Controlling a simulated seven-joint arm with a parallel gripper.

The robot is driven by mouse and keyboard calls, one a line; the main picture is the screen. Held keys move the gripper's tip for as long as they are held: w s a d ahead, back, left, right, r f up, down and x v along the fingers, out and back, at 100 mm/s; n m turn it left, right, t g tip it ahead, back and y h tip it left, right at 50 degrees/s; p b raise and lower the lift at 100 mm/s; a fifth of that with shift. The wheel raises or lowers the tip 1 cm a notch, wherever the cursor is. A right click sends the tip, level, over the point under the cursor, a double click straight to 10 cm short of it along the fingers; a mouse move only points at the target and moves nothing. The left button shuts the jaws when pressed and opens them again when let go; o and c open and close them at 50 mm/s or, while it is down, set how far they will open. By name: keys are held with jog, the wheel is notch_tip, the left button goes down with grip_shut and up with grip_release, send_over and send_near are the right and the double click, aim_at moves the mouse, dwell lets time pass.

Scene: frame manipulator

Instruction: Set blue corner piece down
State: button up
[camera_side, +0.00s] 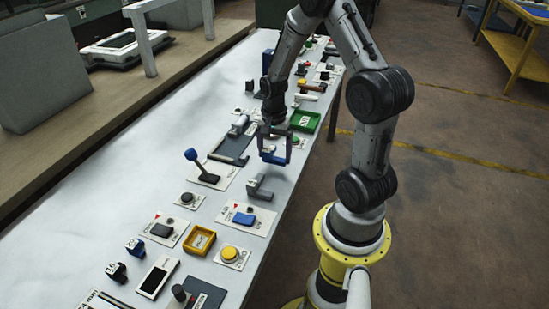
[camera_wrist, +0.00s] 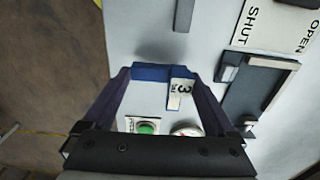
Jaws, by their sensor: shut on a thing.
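The blue corner piece (camera_side: 273,158) is between the fingers of my gripper (camera_side: 273,149) in the side view. It appears a little above the white table (camera_side: 130,150), but I cannot tell the exact gap. The piece's underside is hidden.
A grey angled piece (camera_side: 260,189) lies just in front of my gripper. A dark sliding panel (camera_side: 232,147) is to the left, and a green tray (camera_side: 304,121) behind. A blue-knobbed lever (camera_side: 192,156) stands farther left. The table's left side is clear.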

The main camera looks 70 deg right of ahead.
aim_at(274, 158)
jog(key=shift+f, duration=1.05)
jog(key=shift+f, duration=0.2)
jog(key=o, duration=1.1)
jog(key=shift+c, duration=0.2)
jog(key=shift+r, duration=0.15)
notch_tip(274, 158, up, 12)
jog(key=s+a+r+n+t, duration=0.2)
jog(key=a+r+n+t, duration=0.1)
jog(key=a+r+n, duration=0.75)
jog(key=s+a+r+n+t, duration=0.2)
jog(key=s+a+n, duration=0.5)
jog(key=a, duration=0.3)
jog(key=shift+s+r+t, duration=0.15)
jog(key=shift+s+t, duration=0.15)
jog(key=shift+s, duration=0.1)
